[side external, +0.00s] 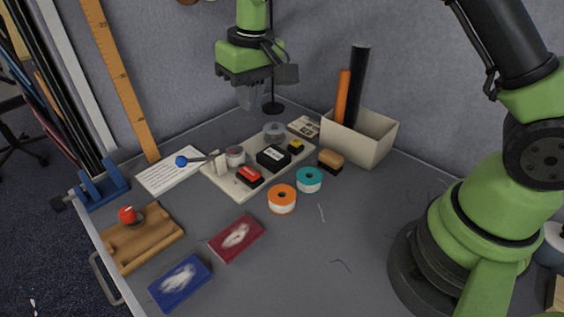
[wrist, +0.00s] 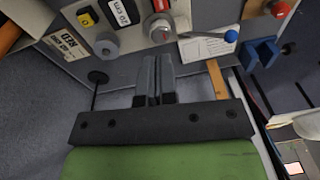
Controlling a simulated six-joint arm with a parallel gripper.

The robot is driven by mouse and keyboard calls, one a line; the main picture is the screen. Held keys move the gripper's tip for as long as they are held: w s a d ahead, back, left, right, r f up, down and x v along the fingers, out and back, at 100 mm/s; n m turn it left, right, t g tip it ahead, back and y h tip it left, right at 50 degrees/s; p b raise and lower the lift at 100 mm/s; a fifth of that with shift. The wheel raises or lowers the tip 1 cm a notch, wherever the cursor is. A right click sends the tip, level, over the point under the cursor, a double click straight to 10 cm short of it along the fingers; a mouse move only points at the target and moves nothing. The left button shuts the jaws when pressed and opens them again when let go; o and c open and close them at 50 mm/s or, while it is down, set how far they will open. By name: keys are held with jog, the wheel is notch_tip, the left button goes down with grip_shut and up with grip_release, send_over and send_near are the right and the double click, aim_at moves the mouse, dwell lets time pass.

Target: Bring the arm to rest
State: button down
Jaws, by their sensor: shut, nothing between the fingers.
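My gripper (side external: 251,104) hangs fingers down above the back of the table, behind the white tray (side external: 226,188). Its fingers touch nothing and are shut with nothing between them. In the wrist view my gripper (wrist: 157,60) shows its two dark fingers side by side, with the table items beyond them.
A beige box (side external: 370,146) with an orange and a black tube stands back right. Orange (side external: 282,199) and teal (side external: 309,180) tape rolls, red (side external: 237,238) and blue (side external: 181,283) pads and a wooden board (side external: 150,240) lie nearer.

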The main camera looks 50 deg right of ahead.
jog(key=s+d+r+m+t+y, duration=0.1)
jog(key=s+d+r+m+t, duration=0.2)
jog(key=s+r, duration=1.15)
jog(key=s+f+t, duration=0.1)
jog(key=s+t, duration=0.2)
jog(key=s, duration=0.6)
jog(key=shift+d+f, duration=0.15)
jog(key=shift+f, duration=0.15)
